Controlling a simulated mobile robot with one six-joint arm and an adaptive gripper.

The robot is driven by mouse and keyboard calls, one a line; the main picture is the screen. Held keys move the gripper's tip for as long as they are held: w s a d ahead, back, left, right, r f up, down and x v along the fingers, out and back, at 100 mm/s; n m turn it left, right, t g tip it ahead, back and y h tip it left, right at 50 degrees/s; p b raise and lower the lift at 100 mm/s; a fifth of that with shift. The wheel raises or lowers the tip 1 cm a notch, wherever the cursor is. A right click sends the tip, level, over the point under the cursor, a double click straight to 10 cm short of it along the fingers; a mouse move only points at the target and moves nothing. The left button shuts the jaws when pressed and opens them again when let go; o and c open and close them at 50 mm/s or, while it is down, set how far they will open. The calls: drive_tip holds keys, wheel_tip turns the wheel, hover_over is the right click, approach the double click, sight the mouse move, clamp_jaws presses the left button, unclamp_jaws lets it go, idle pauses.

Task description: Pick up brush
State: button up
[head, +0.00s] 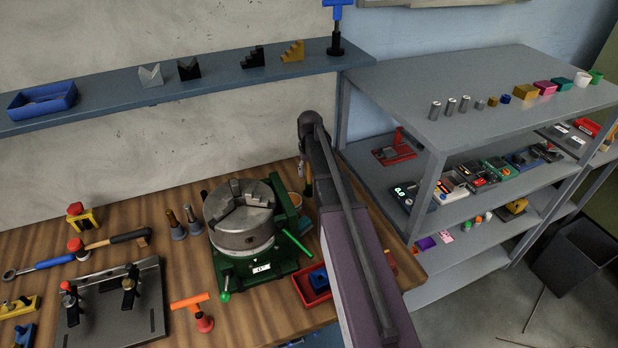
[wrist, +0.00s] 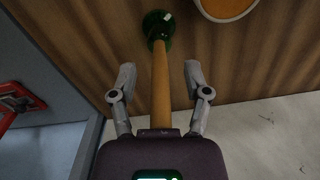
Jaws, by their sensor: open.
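In the wrist view a straight wooden handle (wrist: 161,95), which looks like the brush, runs between the fingers of my gripper (wrist: 160,78). A round dark green part (wrist: 157,27) is at its far end; I cannot tell whether it belongs to the brush or is a holder. My gripper is open, with one finger on each side of the handle and visible gaps to both. In the head view my arm reaches down to the bench's back right, beside the green-based chuck (head: 240,222), and hides most of that spot.
A red parts bin (head: 314,286) sits on the wooden bench right of the chuck. A grey shelf unit (head: 405,95) with small parts stands to the right, and a blue wall shelf (head: 215,80) runs behind.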

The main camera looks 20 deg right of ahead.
clamp_jaws()
drive_tip(key=shift+r, duration=0.25)
wheel_tip(320, 180, up, 10)
drive_tip(key=p, duration=1)
drive_tip(key=shift+f, duration=0.25)
idle(0.5)
